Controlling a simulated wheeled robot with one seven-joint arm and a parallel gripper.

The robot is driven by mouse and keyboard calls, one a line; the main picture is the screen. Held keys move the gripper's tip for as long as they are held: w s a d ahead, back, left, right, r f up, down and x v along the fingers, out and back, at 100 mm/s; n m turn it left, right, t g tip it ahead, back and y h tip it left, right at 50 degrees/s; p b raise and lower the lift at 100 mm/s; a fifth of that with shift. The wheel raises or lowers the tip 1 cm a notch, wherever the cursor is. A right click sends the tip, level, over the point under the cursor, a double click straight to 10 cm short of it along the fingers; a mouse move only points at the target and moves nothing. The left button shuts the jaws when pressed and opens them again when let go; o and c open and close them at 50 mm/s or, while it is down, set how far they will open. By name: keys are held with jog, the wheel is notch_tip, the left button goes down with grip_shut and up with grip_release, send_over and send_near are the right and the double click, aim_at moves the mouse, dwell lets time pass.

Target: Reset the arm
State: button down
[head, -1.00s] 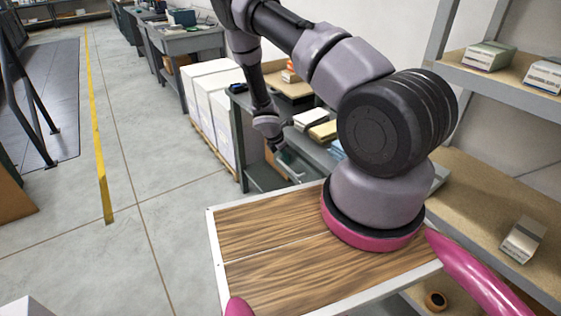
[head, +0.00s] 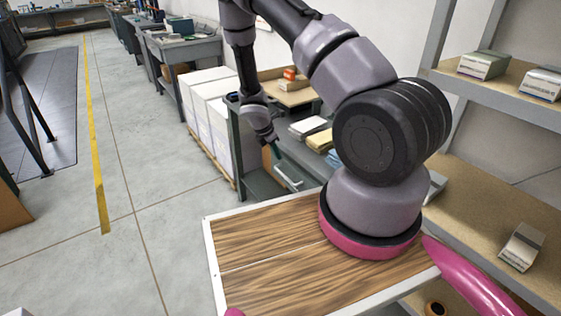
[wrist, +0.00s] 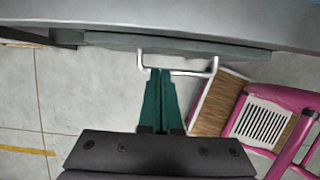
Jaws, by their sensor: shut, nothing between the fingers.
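My arm rises from its pink-ringed mount on the right of the head view and reaches over and down toward a grey workbench. My gripper (head: 277,156) hangs at the end of it, in front of the bench. The wrist view shows its two dark green fingers (wrist: 160,72) closed together with nothing between them. A white bar handle (wrist: 195,73) on a grey-green panel (wrist: 120,41) appears right by the fingertips. I cannot tell whether they touch. The handle (head: 291,184) also shows in the head view, below and right of the fingers.
The grey bench (head: 258,178) holds boxes and papers. White cartons (head: 213,110) stand to its left. A shelf unit (head: 490,200) with small boxes rises on the right. Open floor (head: 150,200) lies to the left.

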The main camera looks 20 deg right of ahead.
jog(key=s+r+m+t+y, duration=0.3)
jog(key=r+m, duration=1)
jog(key=r, duration=2)
jog(key=s+a+r+m+t+y, duration=0.1)
jog(key=s+a+r+m, duration=0.1)
jog(key=s+r+m, duration=0.4)
jog(key=s+a+r+m+t+y, duration=0.2)
jog(key=s+r+m, duration=0.4)
jog(key=s+r, duration=0.6)
jog(key=s, duration=0.5)
jog(key=shift+r, duration=0.3)
jog(key=shift+a, duration=0.1)
